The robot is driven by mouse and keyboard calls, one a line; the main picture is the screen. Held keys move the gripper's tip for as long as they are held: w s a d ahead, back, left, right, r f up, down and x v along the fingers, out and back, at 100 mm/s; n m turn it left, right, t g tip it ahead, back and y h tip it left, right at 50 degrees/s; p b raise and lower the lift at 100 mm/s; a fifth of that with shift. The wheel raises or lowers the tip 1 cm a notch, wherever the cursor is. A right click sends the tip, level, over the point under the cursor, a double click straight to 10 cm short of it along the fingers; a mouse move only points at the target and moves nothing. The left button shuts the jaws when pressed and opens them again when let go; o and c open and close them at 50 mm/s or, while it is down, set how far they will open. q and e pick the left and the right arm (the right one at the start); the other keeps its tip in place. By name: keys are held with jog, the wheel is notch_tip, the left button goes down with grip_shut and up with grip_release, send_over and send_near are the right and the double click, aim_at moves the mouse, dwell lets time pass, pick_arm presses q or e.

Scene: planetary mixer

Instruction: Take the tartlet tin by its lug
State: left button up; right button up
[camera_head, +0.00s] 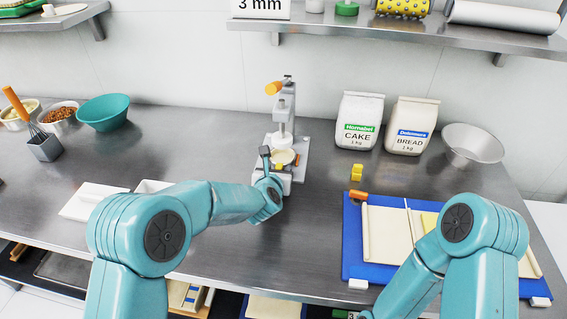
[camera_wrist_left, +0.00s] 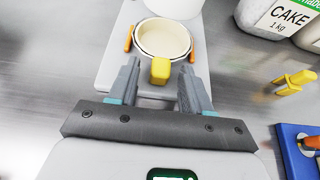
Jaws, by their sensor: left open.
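The tartlet tin (camera_head: 284,157) is a small round pale tin on the light base of the press, below its plunger. In the left wrist view the tin (camera_wrist_left: 163,39) has a pale inside and a yellow lug (camera_wrist_left: 160,71) on the side toward me. My left gripper (camera_head: 267,160) is at the front of the press. In the left wrist view its two fingers (camera_wrist_left: 160,77) are open, one on each side of the lug, with visible gaps. I cannot tell whether they are level with it. My right arm comes in at lower right, its gripper out of sight.
The press (camera_head: 289,108) with its orange handle stands over the tin. Orange pegs flank the tin. Flour bags (camera_head: 360,121), a yellow piece (camera_head: 356,172) and a blue board (camera_head: 352,250) are to the right. Bare counter lies left of the press.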

pick_arm(q)
grip_shut()
jog(key=shift+r, duration=0.2)
jog(key=shift+r, duration=0.45)
